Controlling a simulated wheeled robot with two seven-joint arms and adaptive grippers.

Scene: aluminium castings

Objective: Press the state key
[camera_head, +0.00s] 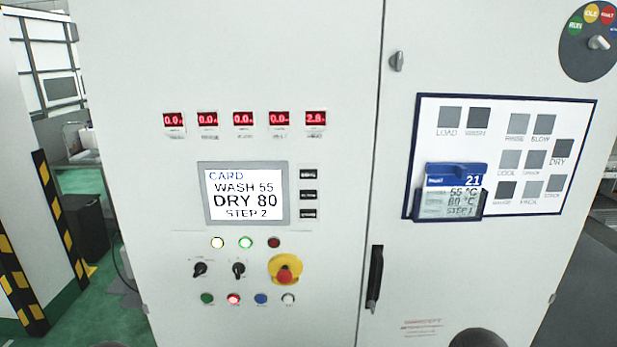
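A white cabinet front fills the view. On the right door, a blue-framed panel (520,110) carries several grey squares marked LOAD, RINSE, BLOW, COOL, DRY and others. The DRY square (563,148) is among the darker ones. No key is legibly marked state. Neither gripper shows.
Below the screen are lamps, two black rotary switches (200,269), a red emergency stop (285,270) on yellow, and a row of buttons (233,299). A black door handle (375,278) projects. A state dial (598,42) is at top right. Striped posts (48,230) stand left.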

